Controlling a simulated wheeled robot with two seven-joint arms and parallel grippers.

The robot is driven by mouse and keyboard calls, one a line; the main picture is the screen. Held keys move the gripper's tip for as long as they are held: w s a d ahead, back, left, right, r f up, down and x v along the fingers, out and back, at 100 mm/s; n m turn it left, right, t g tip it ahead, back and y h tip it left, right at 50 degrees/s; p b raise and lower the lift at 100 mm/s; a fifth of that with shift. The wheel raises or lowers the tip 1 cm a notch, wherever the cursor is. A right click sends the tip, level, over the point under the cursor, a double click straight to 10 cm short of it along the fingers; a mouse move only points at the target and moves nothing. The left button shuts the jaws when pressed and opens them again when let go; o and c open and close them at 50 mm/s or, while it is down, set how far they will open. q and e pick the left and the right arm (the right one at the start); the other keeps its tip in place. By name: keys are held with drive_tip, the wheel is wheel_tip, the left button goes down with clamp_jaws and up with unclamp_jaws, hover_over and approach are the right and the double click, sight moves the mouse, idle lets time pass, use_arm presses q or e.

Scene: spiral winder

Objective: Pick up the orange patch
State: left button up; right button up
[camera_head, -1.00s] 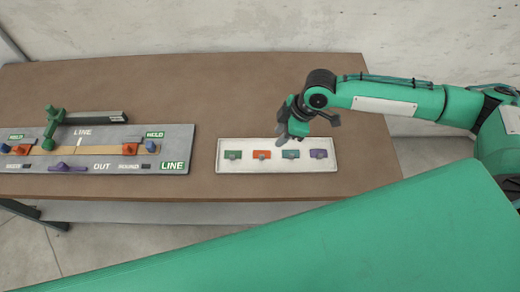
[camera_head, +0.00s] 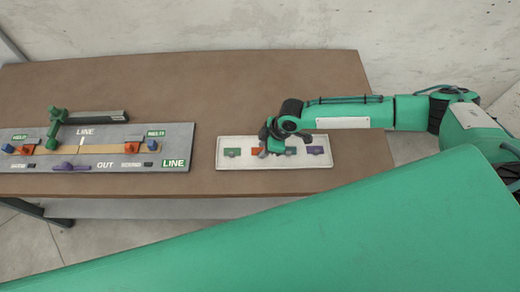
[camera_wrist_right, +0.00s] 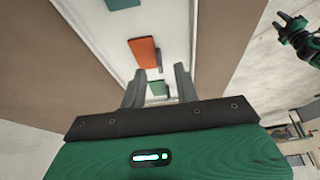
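The orange patch (camera_head: 255,151) lies in the white tray (camera_head: 225,165), between a green patch (camera_head: 232,152) and a teal patch (camera_head: 290,151). My right gripper (camera_head: 267,148) is over the tray and partly hides the orange patch in the head view. In the right wrist view, the right gripper (camera_wrist_right: 160,72) is open and empty. The orange patch (camera_wrist_right: 144,52) shows just past its fingertips, a little to the left, not gripped. My left gripper (camera_wrist_right: 284,24) shows at the upper right of the wrist view, away from the tray, with its fingers apart.
A purple patch (camera_head: 316,150) lies at the tray's right end. A grey board (camera_head: 130,167) with a tan strip, coloured blocks and a green-handled arm (camera_head: 95,117) is to the left of the tray. The brown table (camera_head: 210,85) is clear behind the tray.

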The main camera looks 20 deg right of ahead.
drive_tip(key=shift+x, duration=0.9)
clamp_jaws()
drive_tip(key=shift+r, duration=0.1)
wheel_tip(320, 180, up, 20)
drive_tip(key=b, duration=0.4)
